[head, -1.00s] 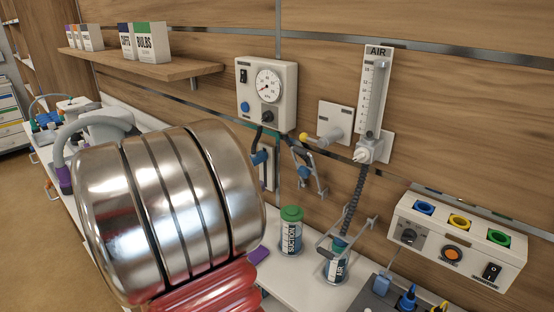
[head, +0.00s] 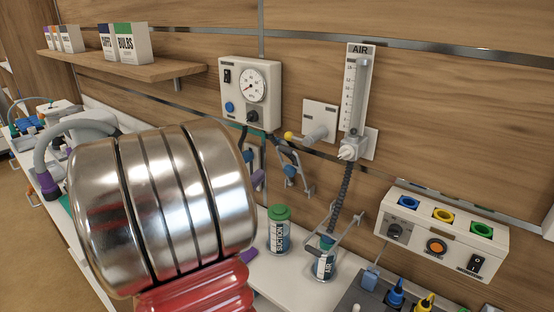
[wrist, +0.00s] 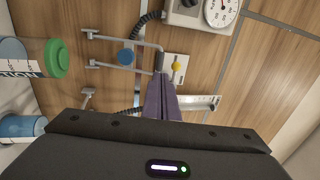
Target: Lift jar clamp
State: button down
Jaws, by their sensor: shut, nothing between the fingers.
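A jar clamp, a grey metal fork with a blue knob (head: 290,170), is on the wall above the suction jar (head: 279,230), apart from it. In the wrist view the clamp's two prongs (wrist: 122,36) point left toward the suction jar's green lid (wrist: 56,58). A second clamp (head: 340,238) is around the air jar (head: 325,265). My gripper's purple fingers (wrist: 161,82) are shut and empty, with their tips close to the dark end of the first clamp. I cannot tell whether they touch. In the head view my arm hides most of the gripper; a purple bit shows beside it.
A gauge box (head: 250,92) and an air flowmeter (head: 356,100) are on the wall close by, with a yellow-tipped valve (head: 312,122) between them. A dark hose hangs from the flowmeter. A socket panel (head: 440,235) is at right. A shelf with boxes (head: 135,72) is upper left.

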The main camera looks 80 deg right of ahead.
aim_at(285, 151)
jog(key=shift+x, duration=4.8)
